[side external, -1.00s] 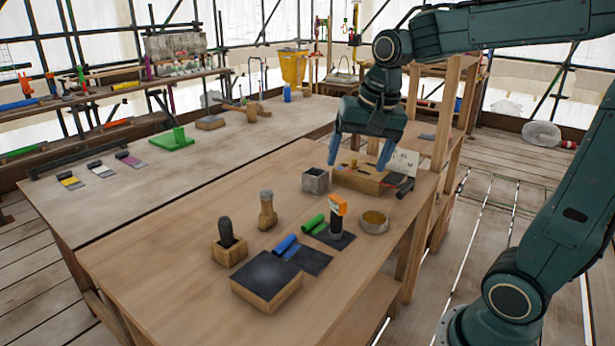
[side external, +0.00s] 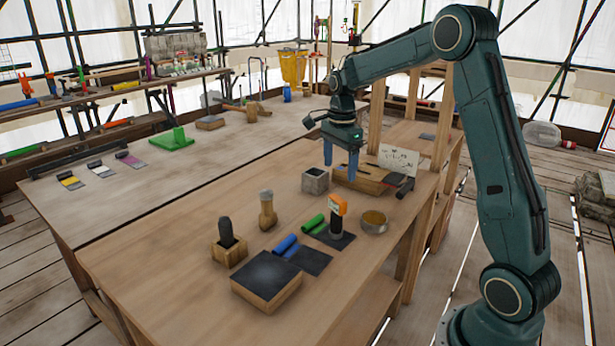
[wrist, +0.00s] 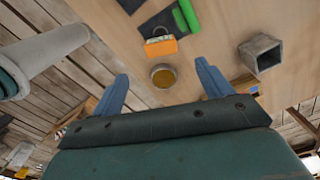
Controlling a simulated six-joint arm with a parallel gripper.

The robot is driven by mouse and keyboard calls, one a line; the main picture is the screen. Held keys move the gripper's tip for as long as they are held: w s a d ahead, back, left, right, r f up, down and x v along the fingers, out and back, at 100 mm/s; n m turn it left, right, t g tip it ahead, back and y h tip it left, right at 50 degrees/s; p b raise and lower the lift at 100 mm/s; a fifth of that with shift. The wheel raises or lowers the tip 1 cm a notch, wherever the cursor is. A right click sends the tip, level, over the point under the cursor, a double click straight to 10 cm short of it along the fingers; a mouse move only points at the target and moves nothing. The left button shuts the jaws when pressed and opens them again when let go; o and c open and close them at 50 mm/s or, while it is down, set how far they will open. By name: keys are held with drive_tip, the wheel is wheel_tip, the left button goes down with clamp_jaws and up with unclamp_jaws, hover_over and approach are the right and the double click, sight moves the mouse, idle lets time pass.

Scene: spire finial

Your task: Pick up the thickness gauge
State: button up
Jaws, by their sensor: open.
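The thickness gauge, which I take to be the upright device with an orange head and dark handle (side external: 338,216), stands on a dark pad on the near table. In the wrist view its orange head (wrist: 161,47) shows beyond the fingertips, above the round tin. My gripper (side external: 340,172) is open and empty, with blue fingers pointing down. In the side view it hangs above and behind the gauge, in front of the wooden block. In the wrist view the two fingers (wrist: 161,74) are spread apart. The gauge's lower part is mostly hidden there.
A round tin (side external: 374,222) and a grey square pot (side external: 315,181) stand near the gauge. Green (side external: 313,223) and blue (side external: 285,244) rolls lie left of it. A wooden block (side external: 362,180) with tools sits behind.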

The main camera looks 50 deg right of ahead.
sight(337, 208)
drive_tip(key=shift+d+f, duration=0.1)
drive_tip(key=shift+f, duration=0.05)
drive_tip(key=shift+f, duration=4.25)
drive_tip(key=shift+f, duration=0.1)
drive_tip(key=shift+f, duration=2.5)
drive_tip(key=shift+c, duration=0.5)
drive_tip(key=shift+w, duration=0.1)
drive_tip(key=c, duration=1.2)
drive_tip(key=shift+o, duration=0.2)
drive_tip(key=shift+r, duration=0.15)
wheel_tip(337, 208, up, 20)
